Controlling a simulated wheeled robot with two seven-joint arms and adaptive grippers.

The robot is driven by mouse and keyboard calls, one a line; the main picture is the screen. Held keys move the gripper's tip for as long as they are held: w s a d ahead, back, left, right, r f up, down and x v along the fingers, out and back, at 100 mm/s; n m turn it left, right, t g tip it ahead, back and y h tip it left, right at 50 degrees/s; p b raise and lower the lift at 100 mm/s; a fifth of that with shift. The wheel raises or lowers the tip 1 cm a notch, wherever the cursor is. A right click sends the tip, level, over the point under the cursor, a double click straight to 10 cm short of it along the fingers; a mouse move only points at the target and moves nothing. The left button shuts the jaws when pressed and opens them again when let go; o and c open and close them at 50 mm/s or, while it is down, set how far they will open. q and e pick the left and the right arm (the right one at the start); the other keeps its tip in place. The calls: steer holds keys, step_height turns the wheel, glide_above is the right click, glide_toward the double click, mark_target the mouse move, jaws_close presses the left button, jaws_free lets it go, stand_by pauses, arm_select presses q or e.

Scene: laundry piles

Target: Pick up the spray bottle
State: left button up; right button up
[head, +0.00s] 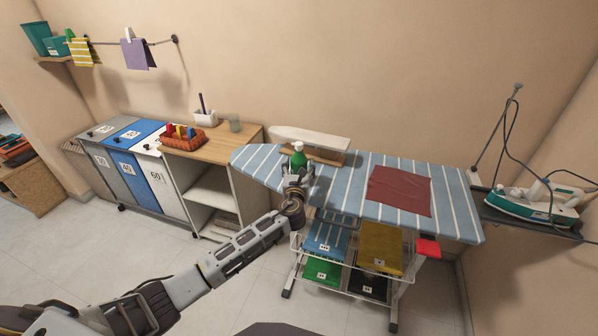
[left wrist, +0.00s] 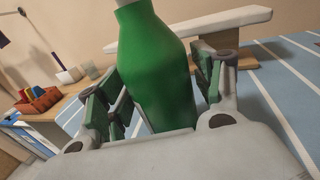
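The green spray bottle (head: 298,159) with a pale top stands upright at the left end of the blue-and-white striped ironing board (head: 340,188). My left gripper (head: 297,173) is at the bottle, reaching in from the front. In the left wrist view the bottle (left wrist: 157,65) stands between the two fingers of my left gripper (left wrist: 158,95). A finger lies on each side of it, and a small gap seems to show on the left side. Its base is hidden behind the gripper's palm. My right gripper is in neither view.
A small white sleeve board (head: 310,137) stands just behind the bottle. A folded red cloth (head: 399,190) lies farther right on the board. An orange basket (head: 183,137) sits on the wooden cabinet at left. An iron (head: 535,203) rests on the right-hand shelf.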

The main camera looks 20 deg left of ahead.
mark_target(299, 143)
arm_select(q)
steer(key=c, duration=0.8)
steer(key=shift+o, duration=0.2)
steer(key=shift+r, duration=0.65)
step_height(299, 143, up, 8)
steer(key=shift+f+p, duration=0.1)
steer(key=shift+p, duration=0.75)
steer(key=shift+r, duration=0.45)
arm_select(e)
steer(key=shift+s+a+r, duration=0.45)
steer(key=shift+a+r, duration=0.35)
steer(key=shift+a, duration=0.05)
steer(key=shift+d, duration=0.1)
